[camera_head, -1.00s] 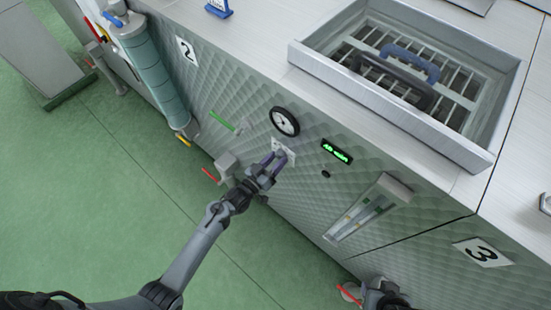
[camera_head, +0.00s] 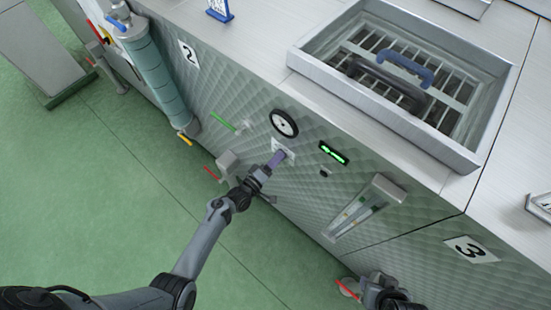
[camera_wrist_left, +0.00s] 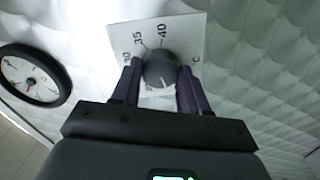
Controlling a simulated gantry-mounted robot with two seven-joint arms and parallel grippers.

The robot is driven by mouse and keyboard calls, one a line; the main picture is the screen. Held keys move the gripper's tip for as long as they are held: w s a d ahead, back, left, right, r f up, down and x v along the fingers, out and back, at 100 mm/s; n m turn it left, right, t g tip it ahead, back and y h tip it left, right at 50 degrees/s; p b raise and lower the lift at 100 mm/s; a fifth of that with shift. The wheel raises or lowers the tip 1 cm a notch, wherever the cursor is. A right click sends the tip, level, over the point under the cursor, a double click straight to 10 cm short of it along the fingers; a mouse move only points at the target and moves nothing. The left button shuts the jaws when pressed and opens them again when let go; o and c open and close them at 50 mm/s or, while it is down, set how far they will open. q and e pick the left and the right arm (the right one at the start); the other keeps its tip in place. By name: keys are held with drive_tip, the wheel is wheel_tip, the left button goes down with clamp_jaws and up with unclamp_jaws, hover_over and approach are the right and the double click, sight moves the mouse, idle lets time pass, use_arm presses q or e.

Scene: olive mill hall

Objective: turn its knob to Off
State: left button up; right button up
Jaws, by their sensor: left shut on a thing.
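The round dark grey knob (camera_wrist_left: 160,68) sits on a white dial plate (camera_wrist_left: 190,32) in the left wrist view. The plate shows 30, 35, 40 and a C. Its lower part is partly hidden by the knob and fingers, and I see no Off mark. My left gripper (camera_wrist_left: 158,82) is shut on the knob, with one purple finger on each side. In the head view, my left gripper (camera_head: 277,159) reaches the plate (camera_head: 287,147) on the quilted metal front; the knob is hidden there. My right gripper (camera_head: 376,284) is at the bottom edge, its fingers unclear.
A round gauge (camera_head: 284,123) is just above the plate, and a green-lit display (camera_head: 333,153) is to its right. A small black button (camera_head: 324,173) sits below the display. A sight window (camera_head: 365,208) and red-handled valves (camera_head: 212,173) stick out nearby. Open green floor (camera_head: 120,190) lies left.

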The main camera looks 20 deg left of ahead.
use_arm(q)
drive_tip(key=shift+n+p, duration=0.3)
drive_tip(key=shift+n, duration=1)
drive_tip(key=o, duration=1.1)
drive_tip(key=shift+c, duration=0.2)
drive_tip(key=shift+s, duration=0.1)
drive_tip(key=v, duration=1)
drive_tip(key=shift+s, duration=0.3)
drive_tip(key=shift+a, duration=0.1)
